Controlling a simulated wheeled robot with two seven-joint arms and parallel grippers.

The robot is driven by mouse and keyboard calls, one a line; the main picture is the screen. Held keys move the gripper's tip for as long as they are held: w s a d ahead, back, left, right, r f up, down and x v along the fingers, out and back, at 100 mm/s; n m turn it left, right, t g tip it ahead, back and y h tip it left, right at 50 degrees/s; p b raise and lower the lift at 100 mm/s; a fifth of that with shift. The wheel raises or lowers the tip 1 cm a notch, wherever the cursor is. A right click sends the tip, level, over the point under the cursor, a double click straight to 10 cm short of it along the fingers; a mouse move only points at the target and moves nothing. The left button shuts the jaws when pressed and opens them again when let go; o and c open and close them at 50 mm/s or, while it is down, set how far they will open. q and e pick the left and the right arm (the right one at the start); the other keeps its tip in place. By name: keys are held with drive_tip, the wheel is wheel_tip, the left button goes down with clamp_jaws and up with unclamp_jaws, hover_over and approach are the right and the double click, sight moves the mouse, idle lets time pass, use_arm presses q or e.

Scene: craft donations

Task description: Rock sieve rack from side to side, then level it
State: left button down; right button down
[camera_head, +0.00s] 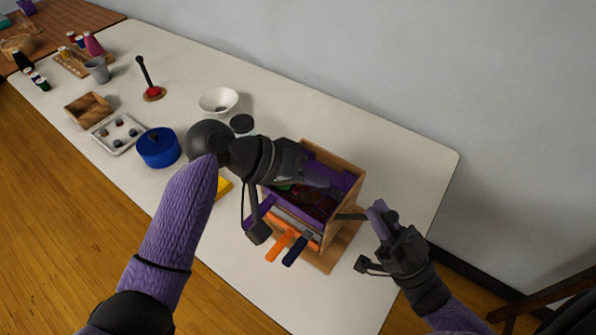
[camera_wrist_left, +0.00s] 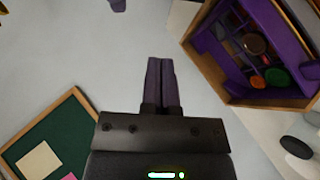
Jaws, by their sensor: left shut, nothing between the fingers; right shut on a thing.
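The sieve rack (camera_head: 352,172) is a wooden box with purple inner parts and dark and coloured pieces inside. Orange and dark blue handles stick out at its front. It stands on or over a wooden board (camera_head: 345,248); I cannot tell whether it is tilted. My left gripper (camera_head: 322,181) is shut and empty, above the rack in the head view and hiding part of it. In the left wrist view its fingers (camera_wrist_left: 161,82) are together, and the rack (camera_wrist_left: 262,97) is beside them at upper right. My right gripper (camera_head: 379,214) is shut on a dark side handle (camera_head: 350,216) at the rack's right.
A blue pot (camera_head: 158,147), a white bowl (camera_head: 218,101), a dark round lid (camera_head: 242,123), a white tray (camera_head: 117,134) and a wooden box (camera_head: 88,109) stand left of the rack. A red plunger-like tool (camera_head: 153,93) is further back. The table's right end (camera_head: 430,170) is clear.

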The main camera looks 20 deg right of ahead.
use_arm(q)
drive_tip(key=s+d+f, duration=0.3)
drive_tip(key=d+f, duration=0.1)
drive_tip(key=f, duration=0.1)
drive_tip(key=shift+s, duration=0.1)
